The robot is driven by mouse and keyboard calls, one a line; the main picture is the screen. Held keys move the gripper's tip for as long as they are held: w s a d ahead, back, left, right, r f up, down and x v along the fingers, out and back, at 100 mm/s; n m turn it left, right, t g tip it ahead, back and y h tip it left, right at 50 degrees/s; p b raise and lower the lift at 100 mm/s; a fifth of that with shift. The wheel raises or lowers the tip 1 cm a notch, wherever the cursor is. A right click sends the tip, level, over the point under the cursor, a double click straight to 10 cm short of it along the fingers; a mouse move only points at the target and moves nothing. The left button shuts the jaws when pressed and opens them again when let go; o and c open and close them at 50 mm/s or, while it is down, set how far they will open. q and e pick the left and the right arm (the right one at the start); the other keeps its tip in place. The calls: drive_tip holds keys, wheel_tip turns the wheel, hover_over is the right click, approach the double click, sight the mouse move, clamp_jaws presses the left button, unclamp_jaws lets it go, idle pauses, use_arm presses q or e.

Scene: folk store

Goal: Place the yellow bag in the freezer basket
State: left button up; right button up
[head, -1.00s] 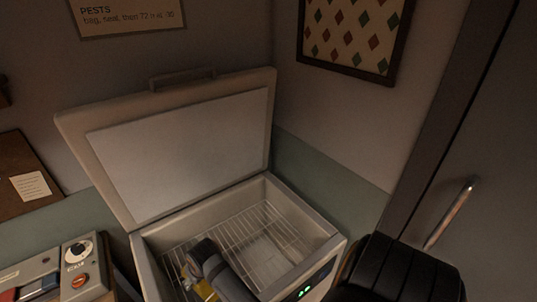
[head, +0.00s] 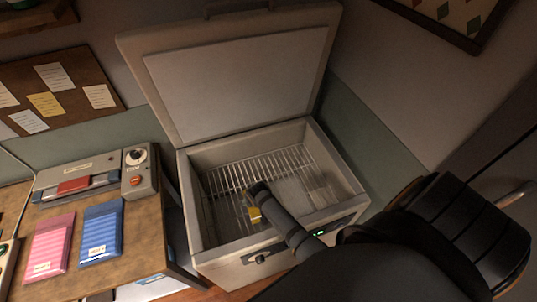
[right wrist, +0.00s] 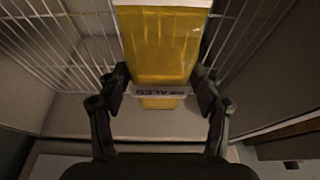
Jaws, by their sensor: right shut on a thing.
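The yellow bag (head: 254,215) shows as a small patch beside my dark right arm, inside the open chest freezer (head: 221,265). In the right wrist view the yellow bag (right wrist: 165,45) hangs between the two fingers of my right gripper (right wrist: 163,88), which is shut on its white printed, sealed end. The wire freezer basket (head: 236,176) lines the freezer, and its wires (right wrist: 40,45) show on both sides of the bag. I cannot tell whether the bag touches the basket floor. In the head view my arm hides most of the gripper. My left gripper is not in view.
The freezer lid (head: 237,85) stands open at the back. A table at left holds a sealing machine (head: 90,178), a pink packet (head: 50,247) and a blue packet (head: 101,234). A pinboard (head: 65,92) hangs behind. The basket's right part looks clear.

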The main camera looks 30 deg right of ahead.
drive_tip(key=d+f+b, duration=0.2)
drive_tip(key=b, duration=0.1)
drive_tip(key=w+d+f+b, duration=0.1)
drive_tip(key=d+f+b, duration=0.1)
drive_tip(key=d+f, duration=0.1)
drive_tip(key=w+d+f+b, duration=0.1)
drive_tip(key=d+f+b, duration=0.1)
drive_tip(key=d+b, duration=0.1)
drive_tip(key=shift+w+d+f+b, duration=0.1)
drive_tip(key=shift+w+f+b, duration=0.1)
drive_tip(key=shift+b, duration=0.15)
drive_tip(key=shift+d, duration=0.15)
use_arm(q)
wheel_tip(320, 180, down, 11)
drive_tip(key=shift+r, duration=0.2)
use_arm(e)
drive_tip(key=f+b, duration=0.4)
drive_tip(key=b, duration=0.1)
drive_tip(key=shift+w+d+f, duration=0.1)
drive_tip(key=shift+d+f, duration=0.05)
drive_tip(key=shift+d, duration=0.25)
drive_tip(key=shift+r, duration=0.25)
drive_tip(key=shift+f, duration=0.15)
drive_tip(key=o, duration=1.2)
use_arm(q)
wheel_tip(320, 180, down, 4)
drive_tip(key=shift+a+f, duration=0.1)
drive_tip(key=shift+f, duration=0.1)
